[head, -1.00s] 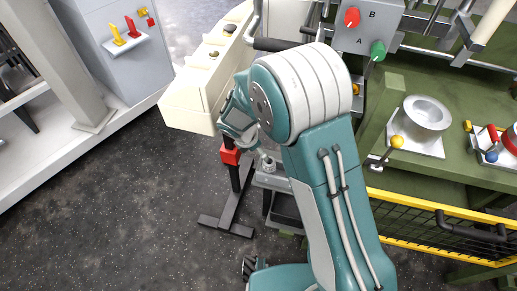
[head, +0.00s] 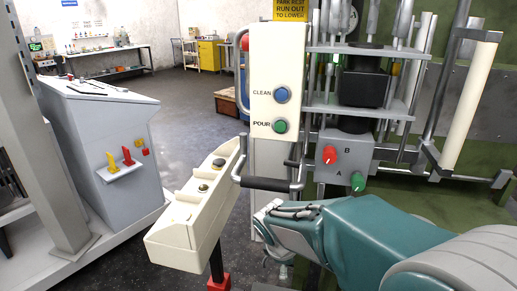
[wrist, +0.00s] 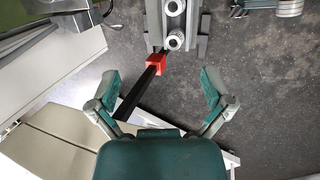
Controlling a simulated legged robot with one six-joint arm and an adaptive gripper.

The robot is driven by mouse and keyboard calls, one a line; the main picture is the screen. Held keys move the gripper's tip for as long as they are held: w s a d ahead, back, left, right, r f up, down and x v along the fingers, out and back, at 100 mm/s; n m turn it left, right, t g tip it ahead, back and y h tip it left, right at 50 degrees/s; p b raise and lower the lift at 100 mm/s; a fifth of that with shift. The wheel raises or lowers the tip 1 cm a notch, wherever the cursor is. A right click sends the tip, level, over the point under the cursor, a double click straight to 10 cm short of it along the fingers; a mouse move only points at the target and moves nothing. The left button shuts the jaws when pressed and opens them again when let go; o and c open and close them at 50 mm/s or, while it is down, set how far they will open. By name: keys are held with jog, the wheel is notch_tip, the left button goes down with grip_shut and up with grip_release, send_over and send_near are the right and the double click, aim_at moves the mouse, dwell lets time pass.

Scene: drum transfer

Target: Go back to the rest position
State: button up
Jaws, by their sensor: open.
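My gripper (wrist: 161,80) is open and empty in the wrist view, its two teal fingers spread wide above the dark speckled floor. A black post with a red clamp (wrist: 157,62) shows beyond and between the fingers, apart from them as far as I can tell. In the head view my teal arm reaches in from the lower right. Its far end is beside the cream control console (head: 195,220), below the black handle bar, and the fingers are mostly hidden there.
A cream panel (head: 275,75) with blue CLEAN and green POUR buttons hangs above. A grey box (head: 343,160) with red B and green A knobs is right of it. A grey cabinet (head: 105,150) stands left. Open floor lies between the cabinet and console.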

jog(key=s+d+r+m+t+y, duration=0.1)
jog(key=s+d+r+m, duration=0.3)
jog(key=s+m, duration=0.3)
jog(key=s+d+r+m+t+y, duration=0.1)
jog(key=s+d+r+m, duration=0.3)
jog(key=s+r+m, duration=0.3)
jog(key=s+m, duration=0.1)
jog(key=s, duration=0.3)
jog(key=shift+s+r+t, duration=0.15)
jog(key=shift+r+t, duration=0.05)
jog(key=shift+t, duration=0.1)
